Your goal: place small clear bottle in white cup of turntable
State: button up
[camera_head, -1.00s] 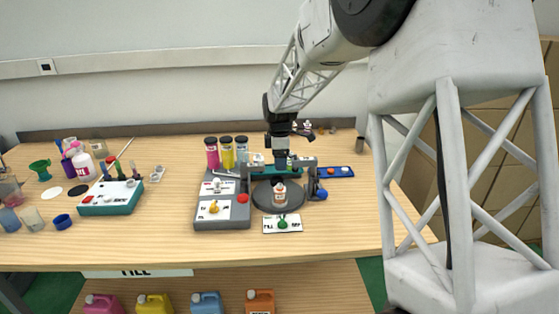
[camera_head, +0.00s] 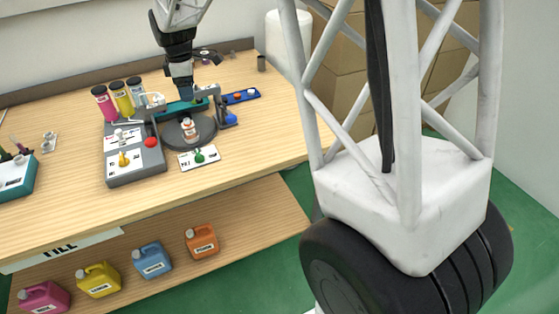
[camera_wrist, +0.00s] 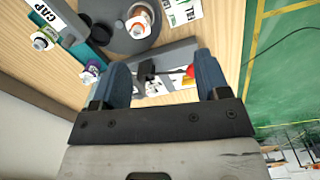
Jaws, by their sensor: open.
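The turntable is a dark grey disc (camera_head: 204,138) at the right of the grey station, and it also shows in the wrist view (camera_wrist: 112,40). A small white cup with an orange band (camera_head: 189,127) stands upright on it; the wrist view shows its round opening (camera_wrist: 139,22). My gripper (camera_head: 187,92) is above and behind the turntable, pointing down. In the wrist view its two blue fingers are spread apart (camera_wrist: 162,75), with nothing visibly held between them. I cannot pick out the small clear bottle with certainty. A small white bottle (camera_wrist: 43,40) lies left in the wrist view.
A teal bar (camera_head: 182,107) crosses behind the turntable. A blue tray (camera_head: 241,96) lies right. A white card with a green knob (camera_head: 199,156) lies in front.

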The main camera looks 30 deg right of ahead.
jog(key=s+d+r+m, duration=0.2)
jog(key=s+m, duration=0.1)
jog(key=s, duration=0.4)
jog(key=s+d+r+m+t, duration=0.1)
jog(key=s+d+r+m, duration=0.15)
jog(key=s, duration=0.45)
jog(key=s+d+r+m, duration=0.1)
jog(key=s+r+m, duration=0.15)
jog(key=s, duration=0.45)
jog(key=s+d+f+m+t, duration=0.1)
jog(key=s+m, duration=0.6)
jog(key=s, duration=1.5)
jog(key=shift+d+f+m, duration=0.4)
jog(key=shift+d+f, duration=0.3)
jog(key=shift+d, duration=0.4)
